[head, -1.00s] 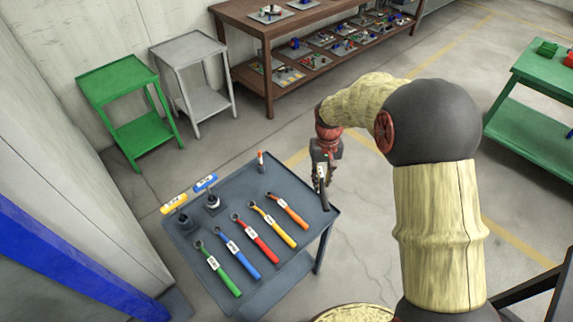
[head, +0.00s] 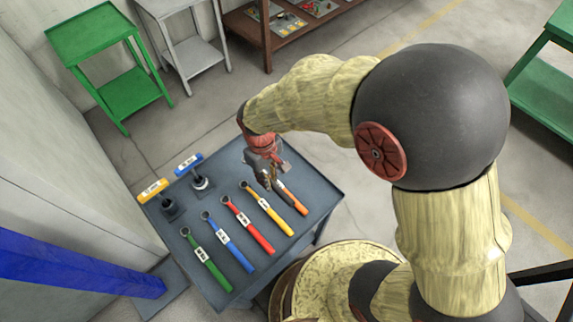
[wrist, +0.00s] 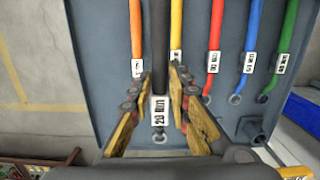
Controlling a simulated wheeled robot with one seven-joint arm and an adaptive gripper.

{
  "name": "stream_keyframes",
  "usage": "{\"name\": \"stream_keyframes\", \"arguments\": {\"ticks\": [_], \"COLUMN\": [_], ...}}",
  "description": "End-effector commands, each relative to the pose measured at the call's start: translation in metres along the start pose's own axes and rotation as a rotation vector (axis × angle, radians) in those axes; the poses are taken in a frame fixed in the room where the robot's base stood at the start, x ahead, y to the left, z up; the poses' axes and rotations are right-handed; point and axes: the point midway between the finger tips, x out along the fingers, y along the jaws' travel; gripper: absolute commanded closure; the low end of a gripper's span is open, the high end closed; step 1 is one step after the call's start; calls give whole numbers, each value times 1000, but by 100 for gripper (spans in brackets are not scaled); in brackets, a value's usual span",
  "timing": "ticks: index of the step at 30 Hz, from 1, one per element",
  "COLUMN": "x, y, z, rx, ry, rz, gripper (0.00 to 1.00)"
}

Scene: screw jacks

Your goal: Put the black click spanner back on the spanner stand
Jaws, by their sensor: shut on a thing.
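My gripper (head: 266,178) is over the far right part of the grey table, close to the orange spanner. In the wrist view my gripper (wrist: 158,88) is shut on the black click spanner (wrist: 160,45), which has a white label between the fingers. The spanner's ring end shows just below the label, and its handle runs up the picture between the orange and yellow spanners. I cannot tell whether it touches the table. No separate spanner stand is clear; the grey table (head: 322,178) carries the row of coloured spanners.
Orange (head: 292,203), yellow (head: 268,210), red (head: 250,228), blue (head: 230,243) and green (head: 208,262) spanners lie side by side. Two upright black pieces with yellow (head: 152,190) and blue (head: 189,163) labelled bars stand at the table's left. A green side table (head: 95,40) stands behind.

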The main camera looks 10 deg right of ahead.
Motion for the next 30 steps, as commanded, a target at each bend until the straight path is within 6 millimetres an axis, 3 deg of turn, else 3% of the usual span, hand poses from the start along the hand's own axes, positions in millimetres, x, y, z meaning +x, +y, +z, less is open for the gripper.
{"name": "stream_keyframes", "arguments": {"ticks": [11,15,21,30], "x": [37,59,83,99], "y": [77,101,122,136], "z": [5,6,6,6], "rx": [6,4,2,2], "ry": [-1,-2,-1,0], "rz": [0,-1,0,0], "gripper": [100,100,100,100]}}
